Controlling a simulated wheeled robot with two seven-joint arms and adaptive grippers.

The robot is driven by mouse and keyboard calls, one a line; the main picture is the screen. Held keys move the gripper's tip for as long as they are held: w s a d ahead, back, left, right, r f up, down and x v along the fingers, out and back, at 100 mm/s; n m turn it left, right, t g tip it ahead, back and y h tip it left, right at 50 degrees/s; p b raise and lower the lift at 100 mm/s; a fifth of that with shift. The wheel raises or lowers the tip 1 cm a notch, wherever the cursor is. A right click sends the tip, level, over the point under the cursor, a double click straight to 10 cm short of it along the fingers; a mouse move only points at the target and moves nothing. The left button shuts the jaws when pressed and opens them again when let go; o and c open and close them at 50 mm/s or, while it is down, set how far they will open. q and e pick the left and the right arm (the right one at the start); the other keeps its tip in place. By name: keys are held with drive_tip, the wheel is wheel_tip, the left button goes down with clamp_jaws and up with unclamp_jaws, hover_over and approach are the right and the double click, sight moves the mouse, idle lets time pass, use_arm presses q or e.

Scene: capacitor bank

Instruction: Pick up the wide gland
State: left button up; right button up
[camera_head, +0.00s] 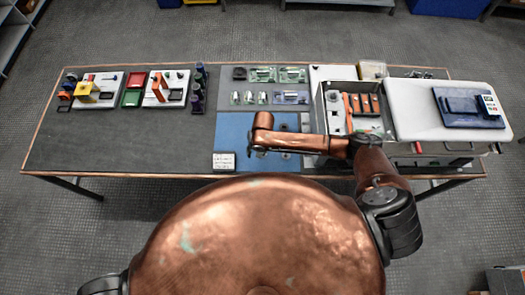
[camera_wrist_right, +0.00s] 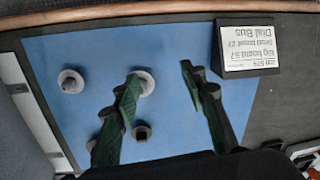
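Several small round glands lie on a blue mat (camera_wrist_right: 180,40). A pale grey ring-shaped gland (camera_wrist_right: 71,81) is at the left in the right wrist view. A second pale round gland (camera_wrist_right: 146,84) is partly behind my left-hand finger. A smaller dark gland (camera_wrist_right: 141,131) lies between the fingers, closer to the palm. Another piece near the left-hand finger is mostly hidden. I cannot tell for sure which is the wide one. My right gripper (camera_wrist_right: 160,74) is open and empty above the mat, its fingers well apart. My left gripper is not in view.
A printed label card (camera_head: 224,161) stands at the mat's front left corner. A grey bin with orange parts (camera_head: 361,104) and a white-topped case (camera_head: 420,118) stand on the right. Colourful fixtures (camera_head: 95,90) are at the left. The dark table (camera_head: 120,145) is clear at front left.

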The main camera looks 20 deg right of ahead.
drive_tip(key=shift+m+h, duration=0.5)
drive_tip(key=shift+h, duration=0.1)
drive_tip(key=d, duration=0.1)
drive_tip(key=w+d, duration=0.1)
drive_tip(key=w+d+r, duration=0.1)
drive_tip(key=shift+d, duration=0.45)
drive_tip(key=shift+d+f, duration=0.1)
drive_tip(key=shift+f, duration=0.35)
drive_tip(key=f, duration=0.6)
drive_tip(key=shift+a+f, duration=0.35)
drive_tip(key=shift+f, duration=0.05)
drive_tip(key=shift+c, duration=0.2)
drive_tip(key=c, duration=0.6)
